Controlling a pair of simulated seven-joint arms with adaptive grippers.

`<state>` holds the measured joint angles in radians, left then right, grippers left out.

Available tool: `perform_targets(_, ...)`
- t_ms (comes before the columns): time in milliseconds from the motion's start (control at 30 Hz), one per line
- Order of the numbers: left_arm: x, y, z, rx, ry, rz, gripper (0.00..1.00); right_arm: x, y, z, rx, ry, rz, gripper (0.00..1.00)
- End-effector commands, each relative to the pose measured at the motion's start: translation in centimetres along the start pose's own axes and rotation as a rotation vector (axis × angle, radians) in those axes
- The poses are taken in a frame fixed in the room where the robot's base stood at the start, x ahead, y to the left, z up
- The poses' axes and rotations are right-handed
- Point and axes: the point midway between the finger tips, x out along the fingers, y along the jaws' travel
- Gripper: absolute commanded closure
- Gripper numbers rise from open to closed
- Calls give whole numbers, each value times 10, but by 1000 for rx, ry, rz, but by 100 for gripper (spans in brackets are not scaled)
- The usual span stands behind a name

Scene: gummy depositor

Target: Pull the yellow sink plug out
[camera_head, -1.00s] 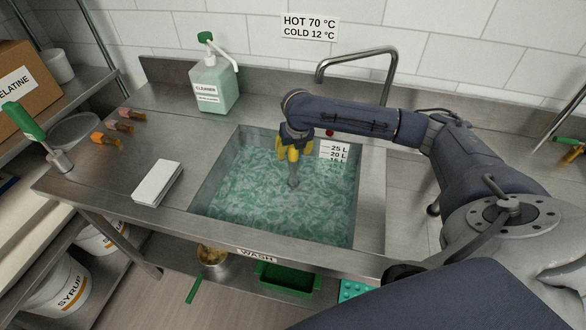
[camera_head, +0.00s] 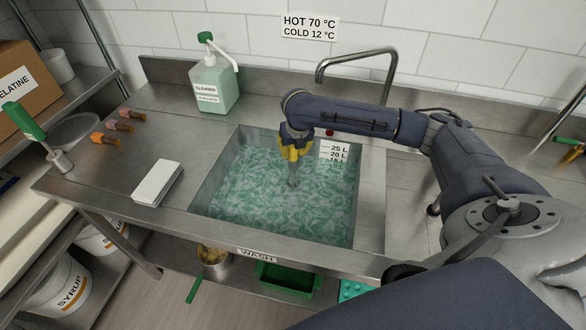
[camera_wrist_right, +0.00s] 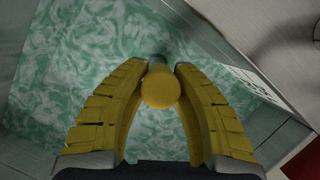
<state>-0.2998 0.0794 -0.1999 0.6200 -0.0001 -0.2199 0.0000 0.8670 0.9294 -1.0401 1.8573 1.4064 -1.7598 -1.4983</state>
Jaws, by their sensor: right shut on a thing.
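The yellow sink plug (camera_wrist_right: 160,90) shows its round yellow top between the fingers in the right wrist view. A grey upright stem (camera_head: 294,178) shows below my right gripper (camera_head: 294,159) in the head view and meets the green water. My right gripper, also in the right wrist view (camera_wrist_right: 161,66), points down over the sink with its yellow fingers shut on the plug. The plug's lower end is hidden by the cloudy water (camera_head: 250,190) in the sink. My left gripper is not in view.
The steel sink rim (camera_head: 372,200) surrounds the water. A level scale (camera_head: 335,150) is on the back wall of the sink. The tap (camera_head: 355,55) stands behind my right arm. A cleaner bottle (camera_head: 214,85), a white block (camera_head: 157,183) and small orange-tipped items (camera_head: 118,127) are at left.

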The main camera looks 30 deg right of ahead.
Motion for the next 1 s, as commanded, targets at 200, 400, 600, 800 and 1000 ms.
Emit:
perform_targets(200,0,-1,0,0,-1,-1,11,-9,0,6,1,-7,0,100)
perform_targets(400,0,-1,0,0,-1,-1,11,-16,0,8,1,-7,0,100)
perform_targets(600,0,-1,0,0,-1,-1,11,-23,0,10,2,-7,0,100)
perform_targets(800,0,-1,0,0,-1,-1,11,-29,0,13,2,-6,0,100)
perform_targets(1000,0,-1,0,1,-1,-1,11,-36,0,15,0,-5,0,100)
